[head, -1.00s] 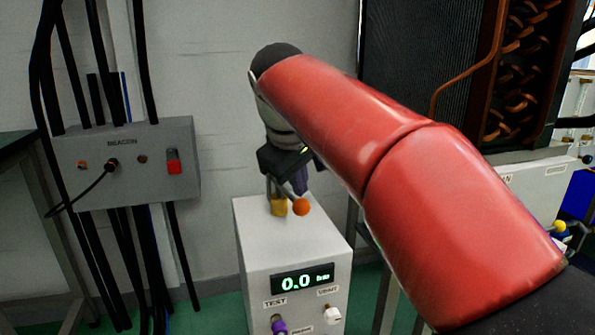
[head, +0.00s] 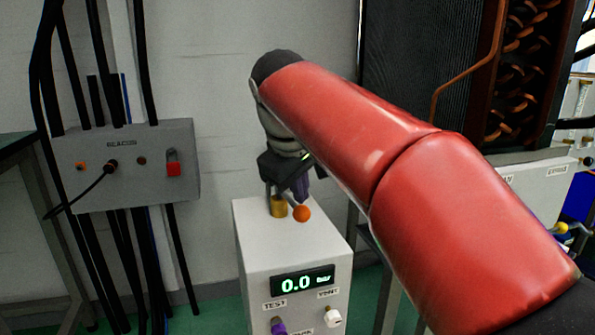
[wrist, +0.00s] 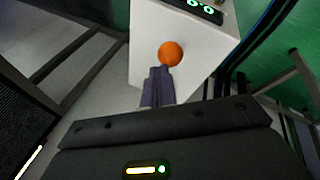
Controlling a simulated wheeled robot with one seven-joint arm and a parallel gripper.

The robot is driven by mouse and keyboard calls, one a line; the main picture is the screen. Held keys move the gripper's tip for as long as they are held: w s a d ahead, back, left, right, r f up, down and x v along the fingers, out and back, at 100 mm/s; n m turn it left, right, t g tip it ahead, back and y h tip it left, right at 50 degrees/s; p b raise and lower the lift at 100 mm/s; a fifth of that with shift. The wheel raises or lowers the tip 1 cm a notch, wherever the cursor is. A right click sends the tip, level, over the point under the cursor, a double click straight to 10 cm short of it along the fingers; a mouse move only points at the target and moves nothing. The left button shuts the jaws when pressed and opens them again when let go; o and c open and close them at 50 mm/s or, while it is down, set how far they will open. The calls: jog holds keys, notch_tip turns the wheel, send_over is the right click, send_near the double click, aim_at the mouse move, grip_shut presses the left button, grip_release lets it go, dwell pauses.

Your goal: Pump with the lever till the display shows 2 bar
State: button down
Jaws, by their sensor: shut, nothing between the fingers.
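A pale box-shaped unit (head: 250,240) stands on the floor; its display (head: 303,281) reads 0.0 bar. On its top are a brass-coloured cylinder (head: 278,207) and the lever's orange ball knob (head: 302,213). The lever's rod is mostly hidden. My gripper (head: 303,199) is shut and empty, pointing down with its tips just above the knob and seeming to touch it. In the wrist view the purple-grey fingertips (wrist: 160,70) lie together at the edge of the orange knob (wrist: 171,54); contact is not certain. The display shows only partly there.
Below the display are a purple TEST knob (head: 279,326) and a white VENT knob (head: 332,317). A grey BEACON box (head: 125,165) with cables is on the left. A dark coil unit (head: 430,70) stands behind my arm at right.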

aim_at(303, 212)
jog(key=shift+s+d+f+b, duration=0.1)
jog(key=shift+s+f+b, duration=0.15)
jog(key=shift+f+b, duration=0.35)
jog(key=shift+s+d+f+b, duration=0.1)
jog(key=shift+s+f+b, duration=0.15)
jog(key=shift+f+b, duration=0.35)
jog(key=shift+s+d+f+b, duration=0.1)
jog(key=shift+s+f+b, duration=0.15)
jog(key=shift+f+b, duration=0.3)
dwell(1.6)
jog(key=shift+a, duration=0.1)
dwell(0.4)
jog(key=w+a+r+p, duration=0.1)
jog(key=w+r+p, duration=0.3)
jog(key=r+p, duration=0.6)
jog(key=shift+w+a+r+p, duration=0.15)
jog(key=shift+w+r+p, duration=0.1)
jog(key=shift+p, duration=1.65)
jog(key=shift+w+a+r+p, duration=0.1)
jog(key=shift+w+r+p, duration=0.25)
jog(key=shift+r+p, duration=0.45)
jog(key=shift+w+a+r+p, duration=0.1)
jog(key=shift+w+r+p, duration=0.2)
jog(key=shift+r+p, duration=0.5)
jog(key=shift+w+a+r+p, duration=0.1)
jog(key=shift+w+r+p, duration=0.25)
jog(key=shift+r+p, duration=0.45)
jog(key=shift+f, duration=0.15)
